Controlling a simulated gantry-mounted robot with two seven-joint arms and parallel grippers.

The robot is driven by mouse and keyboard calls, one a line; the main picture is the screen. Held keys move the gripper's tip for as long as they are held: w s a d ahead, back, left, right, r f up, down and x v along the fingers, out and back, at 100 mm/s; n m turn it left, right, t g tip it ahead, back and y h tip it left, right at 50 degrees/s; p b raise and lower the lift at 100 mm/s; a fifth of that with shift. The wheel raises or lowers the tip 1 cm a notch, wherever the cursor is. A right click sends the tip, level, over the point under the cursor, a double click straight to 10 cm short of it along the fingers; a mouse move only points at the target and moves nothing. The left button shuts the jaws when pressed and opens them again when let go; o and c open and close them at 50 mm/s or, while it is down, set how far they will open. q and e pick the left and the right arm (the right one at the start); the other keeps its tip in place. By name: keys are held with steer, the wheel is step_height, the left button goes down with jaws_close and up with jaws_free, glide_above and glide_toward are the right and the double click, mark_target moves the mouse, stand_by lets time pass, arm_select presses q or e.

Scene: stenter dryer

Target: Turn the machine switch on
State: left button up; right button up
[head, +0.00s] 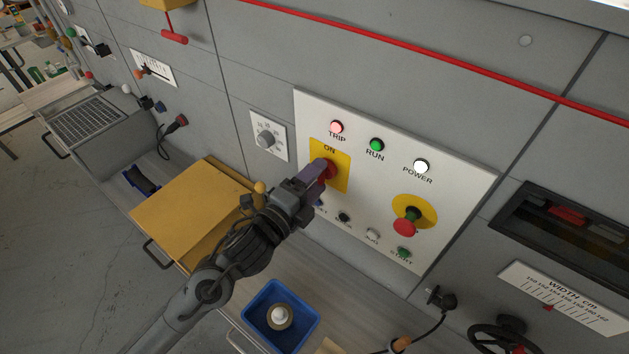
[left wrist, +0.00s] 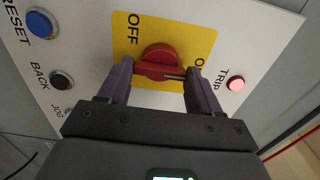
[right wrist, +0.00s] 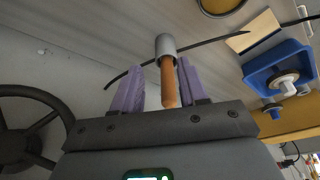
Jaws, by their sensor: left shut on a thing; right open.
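The machine switch is a red rotary knob (head: 331,168) on a yellow plate marked ON in the head view. In the left wrist view the red knob (left wrist: 160,56) sits between the OFF and ON marks, its bar lying across between my fingertips. I cannot tell which mark it points to. My left gripper (left wrist: 160,72) is shut on the bar, a purple finger at each end. My left gripper also hides the plate's lower part in the head view. My right gripper (right wrist: 158,72) is open in the right wrist view, with an orange-brown handle (right wrist: 168,85) in line between its fingers.
Beside the switch are a TRIP lamp (head: 337,127) glowing pink-red, a green RUN lamp (head: 376,145), a white POWER lamp (head: 421,166) and a red mushroom button (head: 405,227). Below are a blue tray (head: 258,302) and a yellow box (head: 180,205). A black handwheel (right wrist: 22,130) stands left in the right wrist view.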

stand_by(0.3)
arm_select(q)
steer(key=o, duration=1.1)
steer(key=shift+c, duration=0.2)
steer(key=b+v, duration=0.1)
steer(key=v, duration=0.9)
steer(key=shift+s+a+b, duration=0.2)
steer(key=shift+s+b, duration=0.15)
steer(key=shift+b, duration=0.05)
